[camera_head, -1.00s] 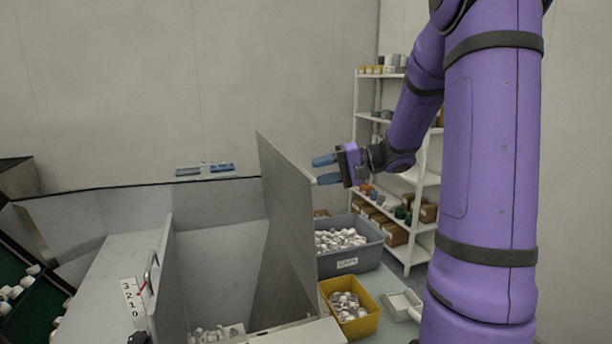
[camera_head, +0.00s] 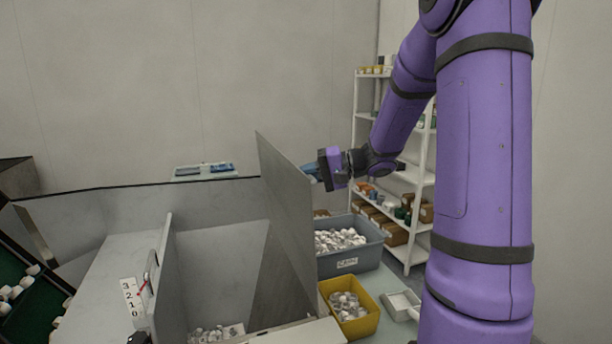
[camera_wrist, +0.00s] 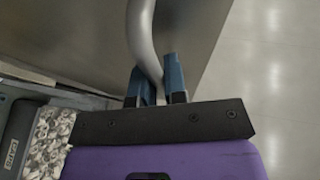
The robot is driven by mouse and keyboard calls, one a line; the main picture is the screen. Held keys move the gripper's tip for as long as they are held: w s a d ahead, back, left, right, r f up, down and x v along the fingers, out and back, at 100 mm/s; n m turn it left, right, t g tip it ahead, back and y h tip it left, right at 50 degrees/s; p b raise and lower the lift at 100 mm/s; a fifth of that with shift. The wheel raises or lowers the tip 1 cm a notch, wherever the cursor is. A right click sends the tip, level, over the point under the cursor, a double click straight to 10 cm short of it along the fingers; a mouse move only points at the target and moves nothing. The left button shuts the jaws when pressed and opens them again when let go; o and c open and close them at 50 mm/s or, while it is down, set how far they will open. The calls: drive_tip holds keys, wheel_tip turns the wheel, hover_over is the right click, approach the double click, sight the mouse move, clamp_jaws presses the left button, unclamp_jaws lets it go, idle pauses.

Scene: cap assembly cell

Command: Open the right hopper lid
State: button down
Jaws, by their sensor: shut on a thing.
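The right hopper lid (camera_head: 287,215) is a grey metal panel. It stands raised and close to upright at the right side of the open hopper (camera_head: 212,255). My gripper (camera_head: 311,171) is at the right face of the lid, near its upper right edge. In the wrist view, its two blue fingers (camera_wrist: 157,82) are shut around a curved grey handle (camera_wrist: 142,40) on the lid (camera_wrist: 195,30). In the head view the handle and the fingertips are mostly hidden behind the lid.
A grey bin (camera_head: 350,262) and a yellow bin (camera_head: 367,320) of white parts stand right of the lid. A white shelf (camera_head: 411,255) stands behind. A partition (camera_head: 168,285) with a small handle and a number scale stands left of the hopper.

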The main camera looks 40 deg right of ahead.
sight(290, 176)
drive_tip(key=shift+a, duration=0.1)
drive_tip(key=shift+n+g+h, duration=0.3)
drive_tip(key=shift+g+h, duration=0.1)
drive_tip(key=shift+h, duration=0.4)
drive_tip(key=shift+w+a+f, duration=0.1)
drive_tip(key=shift+w+a, duration=0.15)
drive_tip(key=shift+a, duration=0.55)
drive_tip(key=shift+w+a+r, duration=0.1)
drive_tip(key=shift+w+a, duration=0.1)
drive_tip(key=shift+a, duration=0.65)
drive_tip(key=shift+w+a+f, duration=0.1)
drive_tip(key=shift+w+a, duration=0.15)
drive_tip(key=shift+a, duration=0.55)
drive_tip(key=c, duration=1.2)
unclamp_jaws()
drive_tip(key=v, duration=1.1)
